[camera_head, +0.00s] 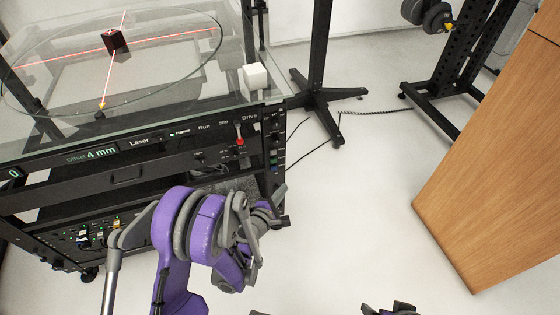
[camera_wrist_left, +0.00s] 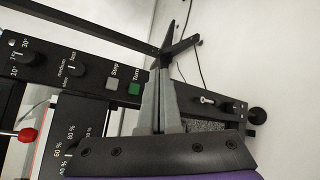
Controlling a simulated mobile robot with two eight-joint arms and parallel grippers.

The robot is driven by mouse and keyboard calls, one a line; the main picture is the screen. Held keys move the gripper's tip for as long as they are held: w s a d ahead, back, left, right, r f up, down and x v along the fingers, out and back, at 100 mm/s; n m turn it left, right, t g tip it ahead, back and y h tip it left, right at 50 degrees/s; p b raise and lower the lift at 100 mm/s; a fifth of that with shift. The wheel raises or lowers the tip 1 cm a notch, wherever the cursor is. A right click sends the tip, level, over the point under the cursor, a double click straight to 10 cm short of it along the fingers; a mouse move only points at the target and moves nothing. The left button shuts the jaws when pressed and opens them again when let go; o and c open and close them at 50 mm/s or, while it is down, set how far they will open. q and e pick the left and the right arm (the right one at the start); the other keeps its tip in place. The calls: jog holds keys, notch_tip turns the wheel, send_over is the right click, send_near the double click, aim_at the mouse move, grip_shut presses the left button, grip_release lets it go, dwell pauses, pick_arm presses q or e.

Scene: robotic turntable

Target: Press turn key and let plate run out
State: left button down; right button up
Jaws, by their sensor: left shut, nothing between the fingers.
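The plate (camera_head: 60,100) is a clear round glass disc at the upper left in the head view, with a small black cube (camera_head: 115,40) on it. In the left wrist view, the green turn key (camera_wrist_left: 134,89) sits on a black panel beside a grey key (camera_wrist_left: 112,84). Of my right arm, only a dark part (camera_head: 390,309) shows at the bottom edge.
Red laser lines cross the plate. A white cube (camera_head: 256,77) stands at the glass top's right corner. A red-tipped lever (camera_head: 240,140) sticks out of the rack front.

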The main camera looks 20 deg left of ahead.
aim_at(273, 161)
pick_arm(q)
jog(key=shift+f, duration=0.2)
dwell(0.3)
jog(key=w+a+p, duration=0.1)
jog(key=w+a, duration=0.4)
jog(key=w, duration=0.2)
jog(key=shift+w, duration=0.2)
dwell(2.0)
jog(key=shift+w+a, duration=0.25)
jog(key=shift+w, duration=0.1)
